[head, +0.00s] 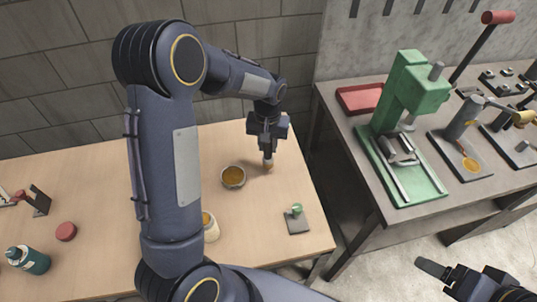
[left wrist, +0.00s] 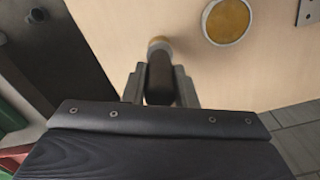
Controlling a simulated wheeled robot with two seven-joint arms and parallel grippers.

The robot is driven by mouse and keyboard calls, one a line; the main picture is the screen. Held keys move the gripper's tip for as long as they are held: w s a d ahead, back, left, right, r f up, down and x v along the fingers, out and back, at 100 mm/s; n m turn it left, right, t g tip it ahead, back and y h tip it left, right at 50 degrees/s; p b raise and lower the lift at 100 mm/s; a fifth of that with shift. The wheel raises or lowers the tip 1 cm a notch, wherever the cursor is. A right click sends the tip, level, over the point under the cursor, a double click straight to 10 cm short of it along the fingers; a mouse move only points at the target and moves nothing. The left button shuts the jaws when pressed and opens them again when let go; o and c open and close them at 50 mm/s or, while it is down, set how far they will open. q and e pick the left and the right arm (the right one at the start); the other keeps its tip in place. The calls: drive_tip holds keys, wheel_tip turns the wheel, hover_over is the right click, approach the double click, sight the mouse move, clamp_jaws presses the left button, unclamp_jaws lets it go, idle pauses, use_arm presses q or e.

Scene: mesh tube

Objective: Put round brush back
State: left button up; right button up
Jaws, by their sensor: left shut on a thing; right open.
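My left gripper (head: 268,148) is shut on the round brush (head: 268,164), near the right part of the wooden table. In the left wrist view the brush's dark handle (left wrist: 160,78) sits between the two fingers, with a tan end beyond it. In the head view the brush points down at the tabletop; I cannot tell whether it touches. A round dish with amber contents (head: 233,177) stands just left of the brush; it also shows in the left wrist view (left wrist: 228,20). My right gripper (head: 438,272) is open and empty at the lower right, partly out of frame.
A cream pot (head: 211,228) is partly hidden behind my left arm. A small dark plate with a green knob (head: 297,220) lies near the table's front right. A grey bench (head: 350,125) with a green press (head: 405,95) stands right, across a gap.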

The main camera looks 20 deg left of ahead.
sight(268, 150)
use_arm(q)
drive_tip(key=shift+w+a+f, duration=0.1)
drive_tip(key=shift+w+f, duration=0.25)
drive_tip(key=shift+f, duration=0.1)
drive_tip(key=f+b, duration=0.3)
drive_tip(key=f, duration=0.1)
drive_tip(key=shift+w+a, duration=0.1)
drive_tip(key=shift+w, duration=0.2)
drive_tip(key=shift+r, duration=0.2)
drive_tip(key=o, duration=0.6)
drive_tip(key=shift+f, duration=0.2)
drive_tip(key=shift+c, duration=0.2)
drive_tip(key=o, duration=0.4)
drive_tip(key=shift+r, duration=0.1)
drive_tip(key=shift+o, duration=0.2)
drive_tip(key=shift+r, duration=0.1)
